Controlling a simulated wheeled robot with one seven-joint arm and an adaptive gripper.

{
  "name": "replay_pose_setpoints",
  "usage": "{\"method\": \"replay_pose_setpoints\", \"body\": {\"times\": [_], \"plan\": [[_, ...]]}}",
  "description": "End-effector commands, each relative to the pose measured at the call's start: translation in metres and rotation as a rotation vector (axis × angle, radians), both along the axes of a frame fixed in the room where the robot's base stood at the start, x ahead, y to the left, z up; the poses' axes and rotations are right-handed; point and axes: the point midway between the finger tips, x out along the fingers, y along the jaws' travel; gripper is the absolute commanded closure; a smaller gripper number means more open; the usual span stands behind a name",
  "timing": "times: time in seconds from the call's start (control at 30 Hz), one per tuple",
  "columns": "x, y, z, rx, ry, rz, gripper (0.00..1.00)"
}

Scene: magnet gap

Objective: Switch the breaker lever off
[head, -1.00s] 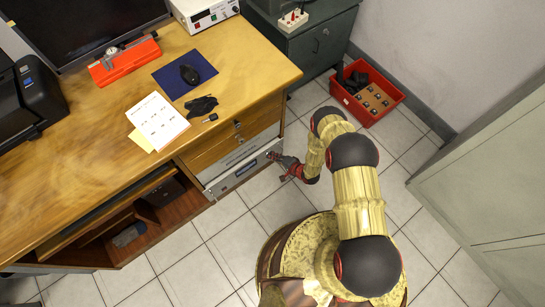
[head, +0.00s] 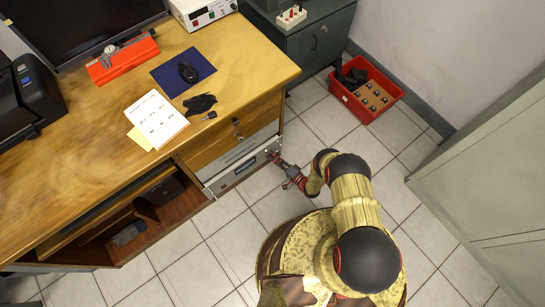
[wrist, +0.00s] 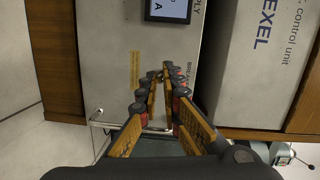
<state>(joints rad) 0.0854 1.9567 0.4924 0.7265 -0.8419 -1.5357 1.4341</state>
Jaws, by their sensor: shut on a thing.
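The grey power supply front panel (head: 232,176) is low in the desk's right side. It fills the middle of the wrist view (wrist: 110,50), with a blue-lit display (wrist: 170,9) and a partly covered "BREAKER" label (wrist: 174,72). My gripper (head: 273,155) is at the right end of this panel in the head view. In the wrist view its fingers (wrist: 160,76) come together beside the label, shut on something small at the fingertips. It sits where the breaker lever would be, but the fingertips hide its shape and its position cannot be read.
A "control unit" box (wrist: 262,60) is beside the panel in the wrist view. A metal handle (wrist: 100,122) sticks out at the panel's edge. Wooden drawers (head: 225,140) are above the panel. A red crate (head: 392,93) stands on the floor; the tiles nearby are clear.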

Motion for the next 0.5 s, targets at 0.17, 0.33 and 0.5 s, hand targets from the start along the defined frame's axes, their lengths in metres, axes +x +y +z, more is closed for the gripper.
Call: {"method": "replay_pose_setpoints", "body": {"times": [0.17, 0.33, 0.5], "plan": [[-0.0011, -0.0002, -0.0034, 0.014, -0.020, -0.001, 1.00], [-0.0016, -0.0001, -0.0044, 0.021, -0.026, -0.001, 1.00], [-0.0016, -0.0001, -0.0044, 0.021, -0.027, -0.001, 1.00]]}}
